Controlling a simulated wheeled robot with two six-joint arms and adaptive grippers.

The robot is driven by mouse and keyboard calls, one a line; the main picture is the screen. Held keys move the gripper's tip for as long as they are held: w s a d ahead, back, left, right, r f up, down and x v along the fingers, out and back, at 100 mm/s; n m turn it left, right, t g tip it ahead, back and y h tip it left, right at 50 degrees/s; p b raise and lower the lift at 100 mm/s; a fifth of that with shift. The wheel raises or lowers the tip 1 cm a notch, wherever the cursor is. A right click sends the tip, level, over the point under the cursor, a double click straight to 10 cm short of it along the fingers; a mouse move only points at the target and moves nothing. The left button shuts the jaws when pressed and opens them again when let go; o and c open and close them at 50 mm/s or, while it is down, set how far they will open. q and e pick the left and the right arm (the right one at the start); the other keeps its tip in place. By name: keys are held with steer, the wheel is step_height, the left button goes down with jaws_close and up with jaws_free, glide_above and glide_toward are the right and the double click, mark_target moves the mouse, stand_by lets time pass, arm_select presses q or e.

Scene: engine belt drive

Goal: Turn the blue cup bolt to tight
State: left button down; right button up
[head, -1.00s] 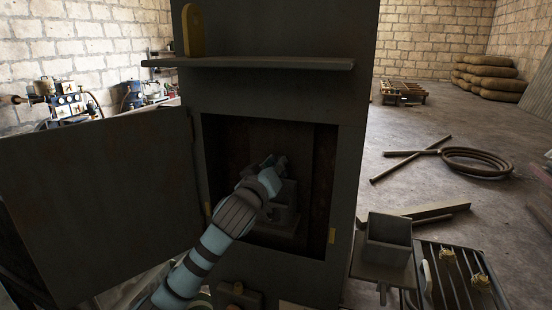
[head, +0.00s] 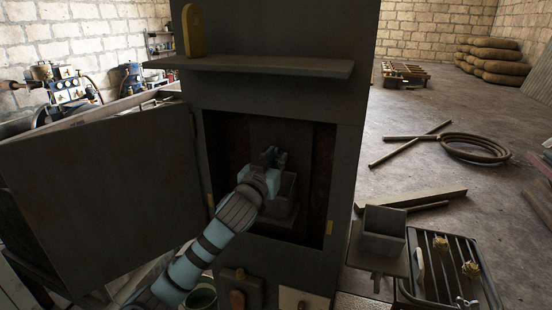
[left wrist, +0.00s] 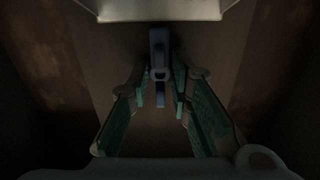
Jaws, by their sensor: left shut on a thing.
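My left arm reaches into the open front of a dark cabinet (head: 349,190). My left gripper (head: 271,157) is inside, in shadow, above a grey box-shaped block (head: 285,192). In the left wrist view, the teal-padded fingers of my left gripper (left wrist: 160,95) stand either side of a dim blue-grey upright part (left wrist: 158,48), which looks like the blue cup bolt. The gripper is shut on it. The bolt's lower end and marks for its tightness cannot be made out. My right gripper is not in view.
The cabinet door (head: 105,195) stands open to the left. A shelf (head: 260,65) with a yellow tag-like piece (head: 193,30) juts out above the opening. An open grey box (head: 384,232) and a slatted rack (head: 455,262) stand at the lower right. The cabinet's side walls are close around the gripper.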

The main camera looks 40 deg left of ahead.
arm_select(q)
steer(key=c, duration=1.4)
jaws_free()
steer(key=shift+c, duration=0.2)
steer(key=v, duration=1.2)
steer(key=shift+w, duration=0.15)
